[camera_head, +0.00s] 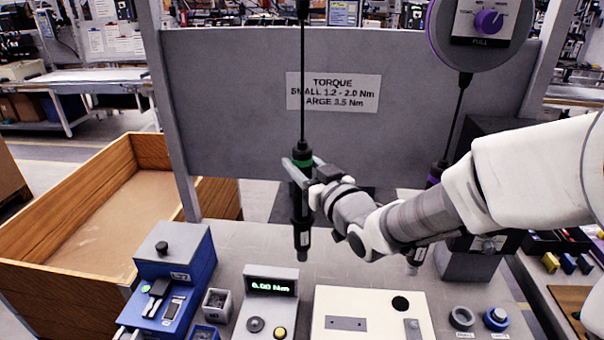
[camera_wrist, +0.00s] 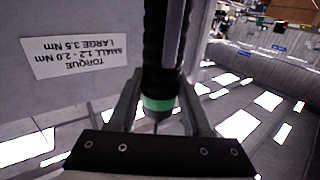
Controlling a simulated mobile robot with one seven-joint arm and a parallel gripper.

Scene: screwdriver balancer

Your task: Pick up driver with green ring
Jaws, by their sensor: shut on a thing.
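The driver with the green ring (camera_head: 302,225) hangs upright on a black cable in the head view, above the workbench. Its green ring (camera_head: 303,162) is near its top, just under the cable. My gripper (camera_head: 302,172) reaches in from the right and is shut around the driver's upper body near the ring. In the wrist view the driver (camera_wrist: 163,60) stands between my two fingers, with the green ring (camera_wrist: 158,102) between them. A second driver with a purple ring (camera_head: 436,172) hangs to the right, partly hidden behind my arm.
On the bench (camera_head: 225,238) stand a blue box (camera_head: 172,265), a torque display (camera_head: 270,287), a cream plate (camera_head: 372,315) and small round holders. A grey panel with a torque sign (camera_head: 333,91) stands behind. A wooden crate (camera_head: 70,215) is at left.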

